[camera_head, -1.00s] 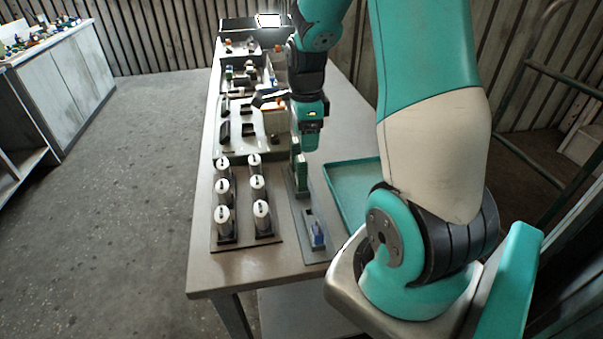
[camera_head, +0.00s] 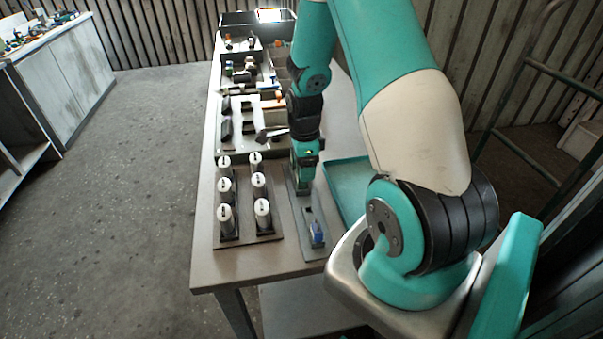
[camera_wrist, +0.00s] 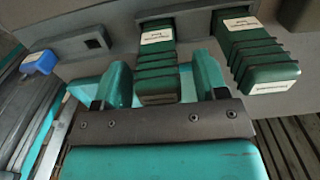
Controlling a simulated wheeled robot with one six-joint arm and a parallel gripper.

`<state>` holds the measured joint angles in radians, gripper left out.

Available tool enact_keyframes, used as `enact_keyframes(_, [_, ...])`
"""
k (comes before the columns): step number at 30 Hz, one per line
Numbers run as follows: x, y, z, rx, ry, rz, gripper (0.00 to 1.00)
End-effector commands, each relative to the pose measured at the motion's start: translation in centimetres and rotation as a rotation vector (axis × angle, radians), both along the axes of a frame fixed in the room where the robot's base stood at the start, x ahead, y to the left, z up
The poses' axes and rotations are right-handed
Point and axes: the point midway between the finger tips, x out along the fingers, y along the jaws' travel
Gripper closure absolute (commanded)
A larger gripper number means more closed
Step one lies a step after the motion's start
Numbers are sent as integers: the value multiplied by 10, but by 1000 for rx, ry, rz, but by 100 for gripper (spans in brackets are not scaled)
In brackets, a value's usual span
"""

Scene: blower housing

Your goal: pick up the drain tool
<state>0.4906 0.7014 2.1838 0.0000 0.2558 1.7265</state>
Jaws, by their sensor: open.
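Two green ribbed handles with small white labels stand side by side in the wrist view. One (camera_wrist: 157,62) is between my fingers, and the other (camera_wrist: 252,55) is to its right. The label print is too small to read surely, so I cannot tell which is the drain tool. My gripper (camera_wrist: 161,82) is open, one teal finger on each side of the left handle; contact is not clear. In the head view my gripper (camera_head: 303,184) is low over the narrow grey holder plate (camera_head: 313,251), hiding the handles there.
A blue piece (camera_head: 317,232) sits at the near end of the holder plate, also seen in the wrist view (camera_wrist: 40,62). A board (camera_head: 246,232) with several white-capped cylinders is to the left. A teal tray (camera_head: 345,185) lies right. Bins with small parts are at the back.

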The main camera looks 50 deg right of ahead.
Motion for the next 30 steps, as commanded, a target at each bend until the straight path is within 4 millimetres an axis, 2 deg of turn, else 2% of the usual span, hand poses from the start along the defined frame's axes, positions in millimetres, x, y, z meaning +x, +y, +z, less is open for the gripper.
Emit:
enact_keyframes(1, [0, 0, 0, 0, 0, 0, 34])
enact_keyframes(2, [0, 0, 0, 0, 0, 0, 39])
enact_keyframes(6, [0, 0, 0, 0, 0, 0, 71])
enact_keyframes(7, [0, 0, 0, 0, 0, 0, 78])
enact_keyframes(8, [0, 0, 0, 0, 0, 0, 80])
enact_keyframes(20, [0, 0, 5, -1, -1, 0, 80])
enact_keyframes(26, [1, 0, 28, -2, -5, 0, 80])
enact_keyframes(30, [1, -1, 60, -4, -7, 0, 80])
